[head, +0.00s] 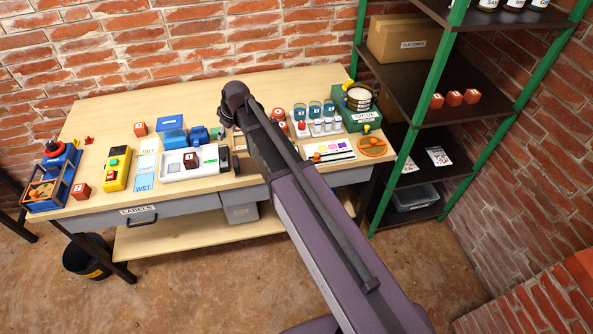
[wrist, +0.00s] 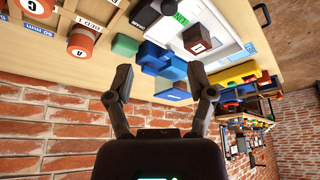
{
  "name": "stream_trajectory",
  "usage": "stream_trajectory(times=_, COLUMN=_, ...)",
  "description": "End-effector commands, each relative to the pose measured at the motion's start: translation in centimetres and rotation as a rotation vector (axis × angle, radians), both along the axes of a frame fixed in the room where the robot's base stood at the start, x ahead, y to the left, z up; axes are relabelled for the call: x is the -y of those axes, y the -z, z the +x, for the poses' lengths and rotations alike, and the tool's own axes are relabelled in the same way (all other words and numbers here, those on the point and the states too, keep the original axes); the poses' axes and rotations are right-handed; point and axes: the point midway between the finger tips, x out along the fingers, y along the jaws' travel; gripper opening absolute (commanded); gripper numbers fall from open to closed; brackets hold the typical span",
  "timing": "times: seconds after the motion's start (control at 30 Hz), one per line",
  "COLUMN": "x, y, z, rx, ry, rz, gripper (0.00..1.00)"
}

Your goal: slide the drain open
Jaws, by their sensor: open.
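My gripper (wrist: 163,92) is open in the wrist view, its two dark fingers wide apart with nothing between them. Behind the fingertips are a blue block (wrist: 172,90) and other blue parts on the bench. A white tray (wrist: 222,28) with a dark red cube (wrist: 197,38) and a green label lies beyond them. The white tray also shows in the head view (head: 176,173), with a black piece (head: 224,158) at its right end. I cannot make out which part is the drain. In the head view my arm hides the bench around the gripper.
The wooden bench (head: 110,120) stands against a brick wall. A yellow box (head: 117,168) is left of the tray. A green sieve box (head: 364,118), cups and bottles stand at the right. A green-framed shelf (head: 415,130) rises beside the bench. In the wrist view, orange cylinders (wrist: 83,40) stand at left.

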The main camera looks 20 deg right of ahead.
Motion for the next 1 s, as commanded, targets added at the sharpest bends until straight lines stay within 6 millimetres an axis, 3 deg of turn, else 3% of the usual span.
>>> stream_trajectory(times=0.1, x=0.3, y=-1.2, z=-0.3, rx=0.000, ry=0.000, rz=0.000, gripper=0.70)
stream_trajectory(times=1.0, x=9.2, y=3.1, z=-8.7, rx=-0.175, ry=0.291, rz=-0.060, gripper=0.70)
